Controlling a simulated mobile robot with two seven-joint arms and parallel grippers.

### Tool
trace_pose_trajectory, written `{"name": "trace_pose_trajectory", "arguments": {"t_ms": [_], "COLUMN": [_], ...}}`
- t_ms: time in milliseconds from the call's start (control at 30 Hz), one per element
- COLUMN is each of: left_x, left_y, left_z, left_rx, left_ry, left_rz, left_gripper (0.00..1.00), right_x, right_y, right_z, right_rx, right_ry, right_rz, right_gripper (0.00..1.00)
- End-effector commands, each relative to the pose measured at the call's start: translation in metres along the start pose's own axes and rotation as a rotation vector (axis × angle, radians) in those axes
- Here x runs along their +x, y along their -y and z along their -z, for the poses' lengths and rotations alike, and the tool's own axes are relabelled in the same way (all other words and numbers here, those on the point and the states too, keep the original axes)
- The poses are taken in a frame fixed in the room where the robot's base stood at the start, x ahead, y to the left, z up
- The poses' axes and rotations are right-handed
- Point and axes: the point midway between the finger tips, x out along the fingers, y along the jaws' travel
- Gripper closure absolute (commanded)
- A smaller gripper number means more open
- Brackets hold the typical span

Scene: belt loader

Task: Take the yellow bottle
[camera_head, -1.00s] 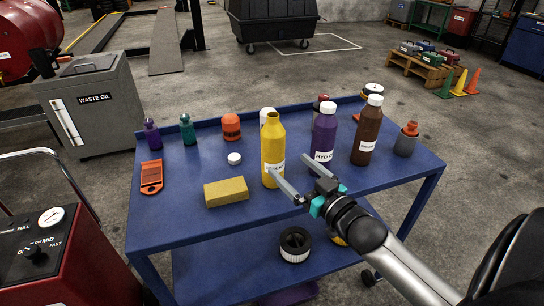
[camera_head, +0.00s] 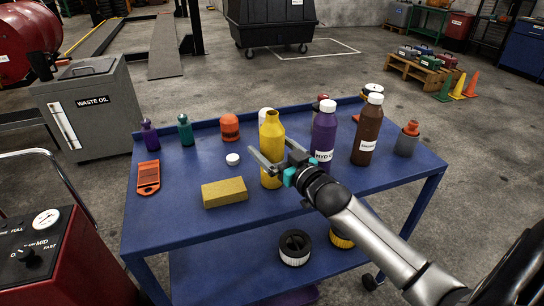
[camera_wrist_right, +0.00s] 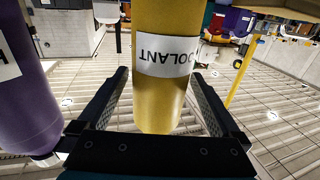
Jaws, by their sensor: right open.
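My left gripper is not in view.
A purple bottle (camera_head: 324,130) stands close to the right of the gripper, and a brown bottle (camera_head: 367,132) beyond it. A yellow sponge (camera_head: 225,192) lies front left on the cart (camera_head: 180,225).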

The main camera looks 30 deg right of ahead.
Motion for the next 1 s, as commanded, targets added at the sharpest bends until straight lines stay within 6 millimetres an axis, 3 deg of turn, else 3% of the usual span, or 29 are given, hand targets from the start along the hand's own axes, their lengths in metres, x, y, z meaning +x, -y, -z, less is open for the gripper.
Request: {"name": "trace_pose_trajectory", "arguments": {"t_ms": [300, 1000], "left_x": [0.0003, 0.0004], "left_y": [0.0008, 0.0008], "left_z": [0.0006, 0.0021], "left_rx": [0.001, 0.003], "left_ry": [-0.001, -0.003], "left_rz": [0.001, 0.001], "left_gripper": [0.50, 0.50], "right_x": [0.0025, 0.0022], "right_y": [0.0000, 0.0002], "right_z": [0.0000, -0.0002], "right_rx": [-0.001, -0.001], "right_ry": [0.001, 0.001], "right_rz": [0.000, 0.000], "right_gripper": [0.02, 0.81]}}
